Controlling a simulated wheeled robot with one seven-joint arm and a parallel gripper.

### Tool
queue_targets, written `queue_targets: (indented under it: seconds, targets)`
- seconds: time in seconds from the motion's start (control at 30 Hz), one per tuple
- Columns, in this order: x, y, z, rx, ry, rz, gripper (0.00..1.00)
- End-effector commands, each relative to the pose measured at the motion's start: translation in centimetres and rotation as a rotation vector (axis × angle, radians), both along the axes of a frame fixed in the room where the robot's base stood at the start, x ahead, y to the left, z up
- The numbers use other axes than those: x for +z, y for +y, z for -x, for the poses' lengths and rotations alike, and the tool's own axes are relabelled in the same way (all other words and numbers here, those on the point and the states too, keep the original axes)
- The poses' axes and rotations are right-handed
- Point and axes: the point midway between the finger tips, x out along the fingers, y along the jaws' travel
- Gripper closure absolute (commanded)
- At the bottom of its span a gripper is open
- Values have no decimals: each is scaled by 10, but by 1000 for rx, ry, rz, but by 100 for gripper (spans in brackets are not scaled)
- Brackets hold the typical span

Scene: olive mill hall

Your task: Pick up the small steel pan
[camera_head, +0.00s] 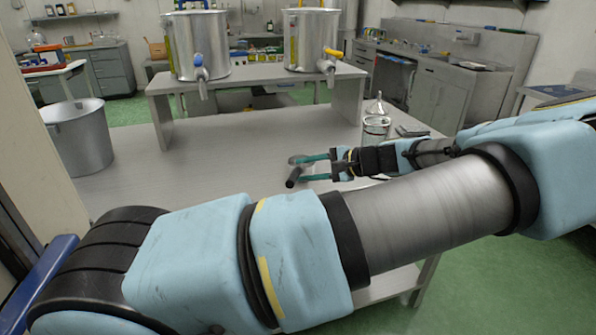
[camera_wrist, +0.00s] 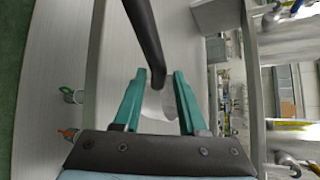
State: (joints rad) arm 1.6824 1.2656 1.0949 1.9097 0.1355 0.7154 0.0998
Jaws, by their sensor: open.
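The small steel pan (camera_head: 299,159) lies on the grey table and is partly hidden by my gripper in the head view. Its dark handle (camera_head: 292,180) points towards the table's near side. My gripper (camera_head: 303,169) has two teal fingers, held apart at the pan. In the wrist view, the pan's pale bowl (camera_wrist: 157,104) shows between the fingers of my gripper (camera_wrist: 159,74). The black handle (camera_wrist: 146,38) runs from between the fingertips to the top edge. I cannot tell whether the fingers touch the pan.
Two large steel tanks with taps (camera_head: 197,46) (camera_head: 312,40) stand on a raised grey bench (camera_head: 247,78) behind. A steel bucket (camera_head: 80,138) is at the left. A glass jar (camera_head: 376,129) with a funnel (camera_head: 377,106) stands right of my gripper. The table's left middle is clear.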

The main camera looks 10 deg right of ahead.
Motion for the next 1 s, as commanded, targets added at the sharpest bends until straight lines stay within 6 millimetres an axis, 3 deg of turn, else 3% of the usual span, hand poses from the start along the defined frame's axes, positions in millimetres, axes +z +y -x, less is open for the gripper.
queue_targets:
  seconds: [0.5,0.8,1.0]
  targets:
    - [-22,41,-31,2,1,-1,59]
    - [-26,43,-34,-1,0,2,59]
    - [-26,43,-34,0,0,2,82]
